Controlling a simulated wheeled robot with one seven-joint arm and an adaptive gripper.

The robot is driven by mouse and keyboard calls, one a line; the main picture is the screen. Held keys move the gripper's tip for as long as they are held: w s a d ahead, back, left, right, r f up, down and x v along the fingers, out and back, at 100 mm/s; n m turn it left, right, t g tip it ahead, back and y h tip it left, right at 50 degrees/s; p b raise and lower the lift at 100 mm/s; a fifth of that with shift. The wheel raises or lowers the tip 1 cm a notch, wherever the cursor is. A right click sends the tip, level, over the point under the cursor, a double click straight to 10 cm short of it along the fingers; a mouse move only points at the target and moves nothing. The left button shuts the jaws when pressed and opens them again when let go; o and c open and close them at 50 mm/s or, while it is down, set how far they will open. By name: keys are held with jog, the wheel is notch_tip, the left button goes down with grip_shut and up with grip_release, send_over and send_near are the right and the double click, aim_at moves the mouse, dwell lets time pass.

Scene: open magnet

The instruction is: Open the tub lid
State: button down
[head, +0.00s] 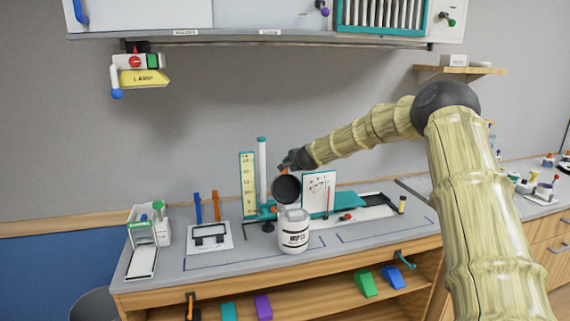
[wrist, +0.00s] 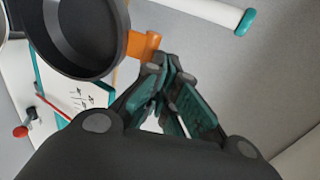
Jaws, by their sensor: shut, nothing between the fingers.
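The white tub (head: 294,236) with dark lettering stands on the bench near its front edge. Its dark round lid (head: 286,189) stands swung up above the tub's back rim, its hollow inner side facing the head camera. The lid (wrist: 85,40) fills the upper left of the wrist view, with an orange tab (wrist: 143,44) on its edge. My gripper (head: 284,168) is at the lid's top edge, behind it in the head view. In the wrist view the gripper's fingers (wrist: 162,72) are shut and empty, close beside the orange tab; whether they touch it I cannot tell.
A small whiteboard (head: 319,192) and a teal-capped white post (head: 262,170) stand behind the tub. A yellow ruler panel (head: 248,186) is to the left. A framed white plate (head: 209,236) lies left of the tub. A wall cabinet (head: 260,18) hangs above.

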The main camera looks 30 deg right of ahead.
jog(key=shift+r, duration=0.1)
dwell(0.3)
jog(key=shift+r+p, duration=0.55)
jog(key=shift+r, duration=0.25)
